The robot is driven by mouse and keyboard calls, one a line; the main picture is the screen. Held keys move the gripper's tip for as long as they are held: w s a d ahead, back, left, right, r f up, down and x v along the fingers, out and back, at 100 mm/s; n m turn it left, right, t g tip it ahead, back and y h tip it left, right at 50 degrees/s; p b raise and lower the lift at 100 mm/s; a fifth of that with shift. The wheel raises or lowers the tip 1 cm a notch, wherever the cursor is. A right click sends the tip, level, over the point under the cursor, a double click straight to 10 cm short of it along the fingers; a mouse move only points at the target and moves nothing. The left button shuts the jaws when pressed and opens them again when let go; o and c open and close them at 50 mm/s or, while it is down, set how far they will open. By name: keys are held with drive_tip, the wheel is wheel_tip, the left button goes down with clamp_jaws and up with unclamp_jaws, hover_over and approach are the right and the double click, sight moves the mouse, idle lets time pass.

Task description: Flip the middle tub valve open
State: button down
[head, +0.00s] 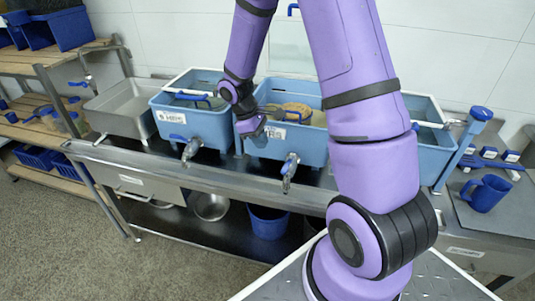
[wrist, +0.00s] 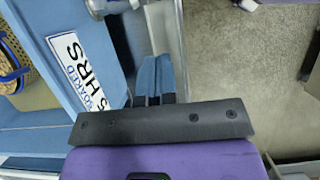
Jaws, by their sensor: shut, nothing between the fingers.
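The middle blue tub (head: 310,148) stands on the steel bench. Its valve (head: 289,172), a silver tap with a blue handle, sticks out low on its front. My gripper (head: 250,128) is at the tub's front left, by its label, above and left of the valve and apart from it. In the wrist view my two blue-grey fingers (wrist: 155,77) are together and hold nothing. They are beside the tub's label (wrist: 76,72). A grey metal part (wrist: 104,8) is cut off at that view's top edge; I cannot tell whether it is the valve.
The left blue tub (head: 200,124) has its own tap (head: 190,150). The right tub (head: 430,155) is partly behind my arm. Open floor (wrist: 235,75) lies beyond the bench edge.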

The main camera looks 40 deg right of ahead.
drive_tip(key=v, duration=0.3)
